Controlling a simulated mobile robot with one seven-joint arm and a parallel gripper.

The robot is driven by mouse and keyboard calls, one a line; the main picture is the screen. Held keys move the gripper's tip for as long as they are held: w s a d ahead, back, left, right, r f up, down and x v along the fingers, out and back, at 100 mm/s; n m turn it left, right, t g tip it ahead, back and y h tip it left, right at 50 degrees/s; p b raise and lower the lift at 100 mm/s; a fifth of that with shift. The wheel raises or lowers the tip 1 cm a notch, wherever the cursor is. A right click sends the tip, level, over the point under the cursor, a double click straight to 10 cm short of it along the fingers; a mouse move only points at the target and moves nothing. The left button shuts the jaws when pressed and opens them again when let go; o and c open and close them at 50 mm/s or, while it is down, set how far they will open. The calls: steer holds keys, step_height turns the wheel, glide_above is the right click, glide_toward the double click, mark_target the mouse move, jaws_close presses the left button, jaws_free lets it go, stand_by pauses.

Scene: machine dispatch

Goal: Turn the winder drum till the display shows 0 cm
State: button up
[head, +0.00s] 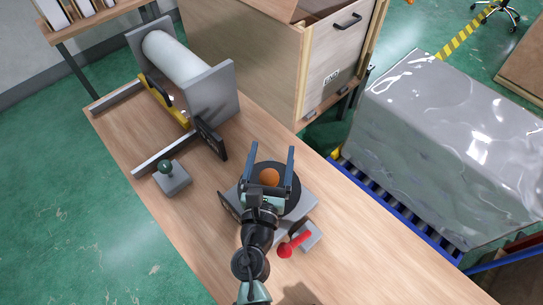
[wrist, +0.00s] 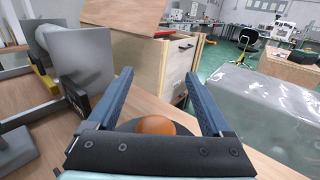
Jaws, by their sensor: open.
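My gripper (head: 272,150) is open over a black disc (head: 291,199) with an orange knob (head: 269,177), set on a grey box (head: 296,216). In the wrist view the knob (wrist: 157,125) shows between the fingers, low in the picture; I cannot tell contact. A white roll (head: 177,58) lies between two grey end plates at the table's far end. I cannot tell which of the roll and disc is the winder drum. A dark panel (head: 211,139) stands by the near plate; another dark panel (head: 229,206) is on the grey box. No reading shows on either.
A green-knobbed grey block (head: 173,180) stands left on the wooden table (head: 152,206). A red lever (head: 294,245) is right of my arm. A wooden cabinet (head: 317,85) stands behind. A grey wrapped load (head: 440,140) is on blue rollers at right. The table's near right is clear.

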step_height(320, 180, up, 6)
steer(key=p, duration=0.3)
steer(key=shift+f, duration=0.15)
